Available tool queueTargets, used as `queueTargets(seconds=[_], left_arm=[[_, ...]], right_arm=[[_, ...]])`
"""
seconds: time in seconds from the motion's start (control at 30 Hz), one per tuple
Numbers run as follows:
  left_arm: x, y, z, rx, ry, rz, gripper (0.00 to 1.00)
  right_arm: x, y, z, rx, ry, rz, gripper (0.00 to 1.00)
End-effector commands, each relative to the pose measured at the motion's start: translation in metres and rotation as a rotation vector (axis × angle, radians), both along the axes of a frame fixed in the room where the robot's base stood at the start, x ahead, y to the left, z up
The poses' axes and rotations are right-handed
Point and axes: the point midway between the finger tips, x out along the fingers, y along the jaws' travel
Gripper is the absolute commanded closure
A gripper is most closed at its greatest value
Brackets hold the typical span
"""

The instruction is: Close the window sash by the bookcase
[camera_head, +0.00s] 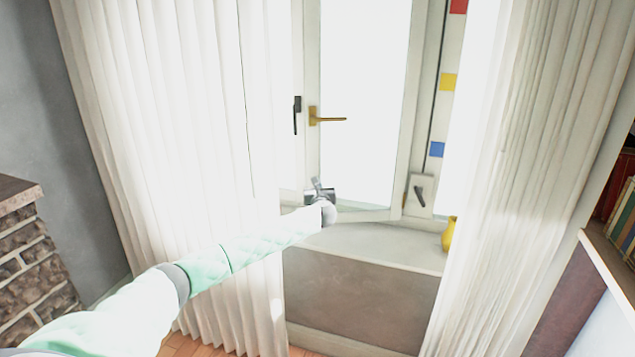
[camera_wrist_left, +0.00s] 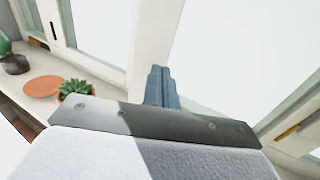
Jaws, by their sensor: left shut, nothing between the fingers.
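The window sash (camera_head: 312,60) has a pale frame, bright glass and a brass handle (camera_head: 313,117) on its left stile. Its lower rail reaches over the sill, so it seems to stand ajar; how far is hard to tell. My left gripper (camera_head: 320,188) is shut and empty, low in front of the sash's lower left part, below the handle. In the left wrist view the shut fingers (camera_wrist_left: 162,88) point up beside a pale upright frame member (camera_wrist_left: 150,40). Contact between fingers and frame cannot be told. My right gripper is not in view.
White curtains hang left (camera_head: 190,150) and right (camera_head: 540,150). A yellow vase (camera_head: 449,234) stands on the sill (camera_head: 380,243). A bookcase (camera_head: 606,255) is at the far right. The left wrist view shows a succulent (camera_wrist_left: 75,88) and a terracotta dish (camera_wrist_left: 43,87) on the sill.

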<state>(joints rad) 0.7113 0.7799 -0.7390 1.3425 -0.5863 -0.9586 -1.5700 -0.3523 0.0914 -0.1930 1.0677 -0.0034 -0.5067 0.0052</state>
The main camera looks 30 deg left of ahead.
Motion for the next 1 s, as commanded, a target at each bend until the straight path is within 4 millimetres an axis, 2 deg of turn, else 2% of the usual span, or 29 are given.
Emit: queueTargets(seconds=[0.3,0.73,1.0], left_arm=[[0.012,0.009,0.001,-0.001,-0.001,0.0,1.0],[0.017,0.013,-0.001,0.001,-0.001,-0.014,1.0],[0.045,0.036,-0.003,0.0,-0.001,-0.113,1.0]], right_arm=[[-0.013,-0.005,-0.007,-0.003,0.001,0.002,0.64],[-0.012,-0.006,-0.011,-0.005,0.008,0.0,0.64],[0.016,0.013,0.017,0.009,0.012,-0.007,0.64]])
